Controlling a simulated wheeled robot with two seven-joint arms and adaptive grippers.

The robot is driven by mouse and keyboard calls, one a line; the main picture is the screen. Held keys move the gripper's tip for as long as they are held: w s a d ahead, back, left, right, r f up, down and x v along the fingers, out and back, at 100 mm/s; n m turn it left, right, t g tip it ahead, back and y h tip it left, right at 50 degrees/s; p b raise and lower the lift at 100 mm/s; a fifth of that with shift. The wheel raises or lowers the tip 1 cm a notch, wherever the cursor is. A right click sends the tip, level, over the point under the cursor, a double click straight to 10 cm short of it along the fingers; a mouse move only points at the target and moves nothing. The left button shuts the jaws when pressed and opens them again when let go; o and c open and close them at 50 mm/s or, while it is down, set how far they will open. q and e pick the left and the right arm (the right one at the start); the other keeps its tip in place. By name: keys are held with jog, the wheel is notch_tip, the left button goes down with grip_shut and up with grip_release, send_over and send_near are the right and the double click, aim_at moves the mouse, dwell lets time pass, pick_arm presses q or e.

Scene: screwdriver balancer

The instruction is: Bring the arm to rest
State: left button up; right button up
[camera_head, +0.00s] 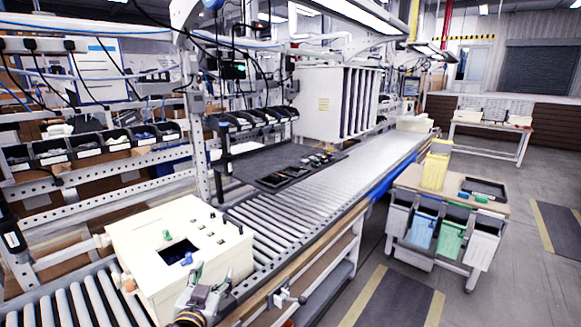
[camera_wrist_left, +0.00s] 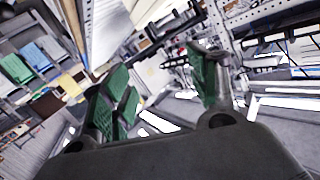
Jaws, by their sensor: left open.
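My left gripper (camera_head: 212,274) shows at the bottom of the head view, in front of the near side of a cream box (camera_head: 130,236). Its green-padded fingers stand apart with nothing visible between them. The left wrist view shows the same open gripper (camera_wrist_left: 160,85), with its two green pads well apart and the workshop tilted behind them. Part of my left wrist shows at the bottom edge of the head view. I cannot tell whether the gripper touches the box. My right gripper is in neither view.
The cream box sits on a roller conveyor (camera_head: 275,222) running away to the upper right. A dark mat (camera_head: 240,166) with small items lies beside the rollers. A cart (camera_head: 446,203) with coloured bins stands right. Shelving with dark bins lines the left. Floor is clear at lower right.

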pick_arm(q)
jog(key=s+a+f+n+g, duration=0.1)
jog(key=s+a+f+g, duration=0.1)
jog(key=s+f+g, duration=1.55)
jog(key=s+f+t, duration=0.1)
jog(key=s+f, duration=0.2)
jog(key=f, duration=0.9)
jog(key=s+f+t, duration=0.1)
jog(key=s+f, duration=0.2)
jog(key=f, duration=0.9)
jog(key=s+f+t, duration=0.2)
jog(key=s+f, duration=0.1)
jog(key=f, duration=1)
jog(key=s+a+f, duration=0.3)
jog(key=s+f, duration=0.6)
jog(key=s, duration=0.1)
jog(key=s+a+f+g, duration=0.1)
jog(key=s+a+f, duration=0.1)
jog(key=s+f, duration=0.7)
jog(key=shift+s+a+f+m, duration=0.3)
jog(key=shift+s+a, duration=0.1)
jog(key=shift+s, duration=0.65)
jog(key=shift+g, duration=0.25)
